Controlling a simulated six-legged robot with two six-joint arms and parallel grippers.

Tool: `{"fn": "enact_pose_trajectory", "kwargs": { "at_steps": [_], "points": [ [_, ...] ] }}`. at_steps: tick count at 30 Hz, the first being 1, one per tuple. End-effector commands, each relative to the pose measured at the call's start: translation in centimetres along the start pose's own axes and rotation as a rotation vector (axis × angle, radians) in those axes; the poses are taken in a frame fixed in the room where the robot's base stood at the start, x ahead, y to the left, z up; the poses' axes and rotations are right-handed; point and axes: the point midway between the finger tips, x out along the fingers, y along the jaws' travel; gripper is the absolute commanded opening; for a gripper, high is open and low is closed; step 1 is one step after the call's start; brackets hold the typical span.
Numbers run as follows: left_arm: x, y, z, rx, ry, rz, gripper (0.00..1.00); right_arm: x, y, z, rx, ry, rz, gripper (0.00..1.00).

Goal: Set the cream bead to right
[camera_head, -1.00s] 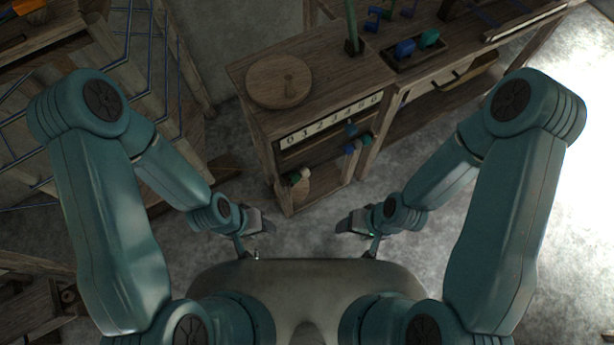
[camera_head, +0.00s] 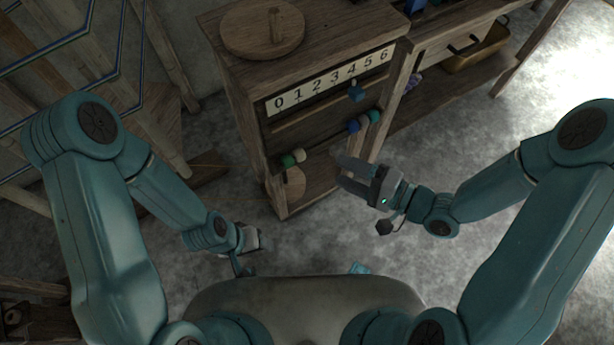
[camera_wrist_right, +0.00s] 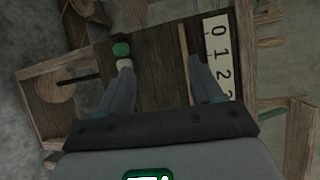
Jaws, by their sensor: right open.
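The cream bead (camera_head: 299,156) sits at the left part of the bead row on the cabinet front, touching or close beside a green bead (camera_head: 288,160). In the right wrist view the cream bead (camera_wrist_right: 124,63) shows just below the green bead (camera_wrist_right: 121,48), near the tip of one finger. My right gripper (camera_head: 338,170) is open and empty in front of the cabinet, to the right of the cream bead. My left gripper (camera_head: 252,254) hangs low at the left, away from the cabinet; its jaws are not clear.
Blue beads (camera_head: 353,125) and a teal bead (camera_head: 374,116) sit farther right. A round wooden disc (camera_head: 262,30) with a peg lies on the cabinet top.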

Motion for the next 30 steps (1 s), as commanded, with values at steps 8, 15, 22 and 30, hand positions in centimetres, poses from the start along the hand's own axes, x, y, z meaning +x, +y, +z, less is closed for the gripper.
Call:
{"fn": "enact_pose_trajectory", "kwargs": {
  "at_steps": [8, 15, 22, 30],
  "points": [
    [8.9, -3.2, -0.2, 0.000, 0.001, 0.000, 0.51, -1.8, 9.1, -3.5, -0.033, 0.081, -0.003, 0.66],
    [9.4, -3.4, -0.2, 0.000, 0.001, 0.000, 0.51, -1.0, 9.6, -3.9, -0.030, 0.091, -0.001, 0.66],
    [10.5, -3.8, -0.2, 0.000, 0.001, 0.000, 0.51, 4.0, 9.7, -4.1, -0.031, 0.087, 0.000, 0.66],
    [11.6, -4.2, -0.3, 0.000, 0.001, 0.000, 0.51, 10.2, 9.7, -4.8, -0.031, 0.090, 0.001, 0.66]
  ]
}}
